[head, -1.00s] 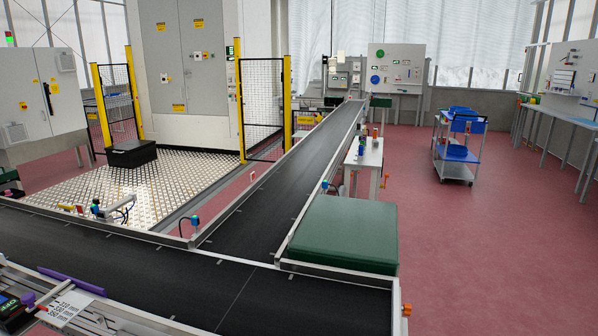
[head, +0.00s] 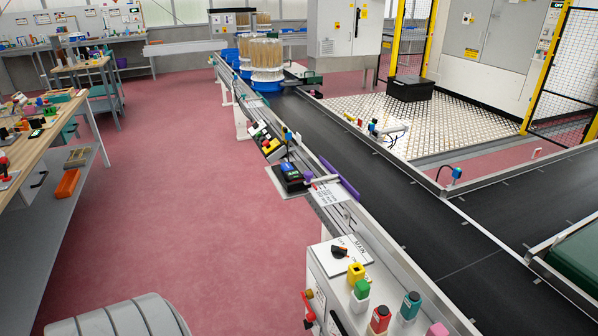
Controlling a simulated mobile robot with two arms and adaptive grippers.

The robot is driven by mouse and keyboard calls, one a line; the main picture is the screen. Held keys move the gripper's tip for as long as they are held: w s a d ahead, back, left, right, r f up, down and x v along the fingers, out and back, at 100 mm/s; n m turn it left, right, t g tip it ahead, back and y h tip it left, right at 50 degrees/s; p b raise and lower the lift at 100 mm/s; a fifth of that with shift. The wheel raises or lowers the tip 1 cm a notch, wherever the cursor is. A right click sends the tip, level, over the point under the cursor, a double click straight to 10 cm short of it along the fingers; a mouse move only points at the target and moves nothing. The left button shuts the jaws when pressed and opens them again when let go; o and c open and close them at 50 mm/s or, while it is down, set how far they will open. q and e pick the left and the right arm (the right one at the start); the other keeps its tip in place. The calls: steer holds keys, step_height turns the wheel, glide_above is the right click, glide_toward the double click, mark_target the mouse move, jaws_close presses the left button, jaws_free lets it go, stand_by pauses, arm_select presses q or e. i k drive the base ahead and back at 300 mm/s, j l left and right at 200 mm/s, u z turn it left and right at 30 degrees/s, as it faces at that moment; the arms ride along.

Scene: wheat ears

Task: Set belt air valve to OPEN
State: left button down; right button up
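A white control box (head: 318,262) stands at the front end of the near rail, bottom centre right in the head view. Its top carries a black rotary knob (head: 339,251) on a white label that seems to read MAIN. A red lever-like handle (head: 308,307) sits on the box's left side. It may be the belt air valve, but I see no readable valve label and cannot tell its setting. The black conveyor belt (head: 400,190) runs behind the box. Neither of my grippers is in view.
A black-and-blue device (head: 290,177) and a button panel (head: 267,140) line the rail. A wooden workbench (head: 45,130) is at left. The red floor (head: 190,200) between is clear.

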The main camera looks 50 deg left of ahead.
mark_target(311, 316)
steer(key=u, duration=1.45)
steer(key=j+z, duration=0.15)
steer(key=j, duration=0.15)
